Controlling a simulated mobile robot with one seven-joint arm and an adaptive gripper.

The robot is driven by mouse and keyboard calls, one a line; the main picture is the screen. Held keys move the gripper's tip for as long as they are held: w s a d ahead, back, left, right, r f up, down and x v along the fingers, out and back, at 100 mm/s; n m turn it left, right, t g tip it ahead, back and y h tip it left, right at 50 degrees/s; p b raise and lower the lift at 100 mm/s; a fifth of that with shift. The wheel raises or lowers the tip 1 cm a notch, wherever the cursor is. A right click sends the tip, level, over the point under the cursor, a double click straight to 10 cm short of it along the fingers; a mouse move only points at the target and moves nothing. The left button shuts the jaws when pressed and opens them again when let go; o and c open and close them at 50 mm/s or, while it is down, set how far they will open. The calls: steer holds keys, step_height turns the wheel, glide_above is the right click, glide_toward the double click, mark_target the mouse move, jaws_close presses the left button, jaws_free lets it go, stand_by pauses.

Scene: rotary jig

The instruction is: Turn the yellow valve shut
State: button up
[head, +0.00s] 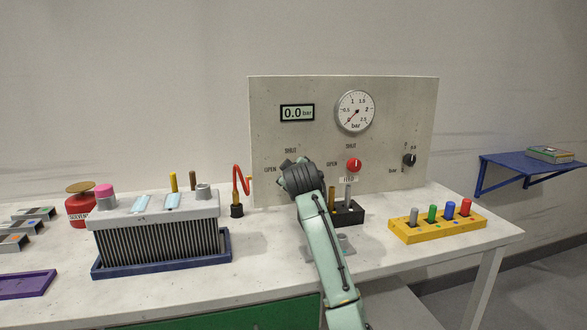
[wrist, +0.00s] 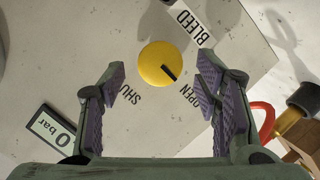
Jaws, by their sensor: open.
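The yellow valve (wrist: 158,58) is a round knob on the grey panel (wrist: 90,75), seen in the wrist view. Its black mark points towards the word OPEN; the partly covered SHUT label is on the other side. My gripper (wrist: 161,74) is open, with one finger on each side of the knob in the picture. I see no clear contact with it. In the head view my gripper (head: 301,178) is at the lower left of the upright panel (head: 400,100) and hides the valve. The SHUT and OPEN labels show just beside it.
A red knob (head: 354,165) and a black knob (head: 409,160) sit to the right on the panel. The digital display (head: 297,113) reads 0.0 bar. A red hose (head: 237,175) is close on the left. A black holder (head: 347,216) stands below, near my arm.

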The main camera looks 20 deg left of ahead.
steer(key=shift+x, duration=1.15)
steer(key=shift+c, duration=0.4)
steer(key=c, duration=1)
steer(key=shift+c, duration=0.2)
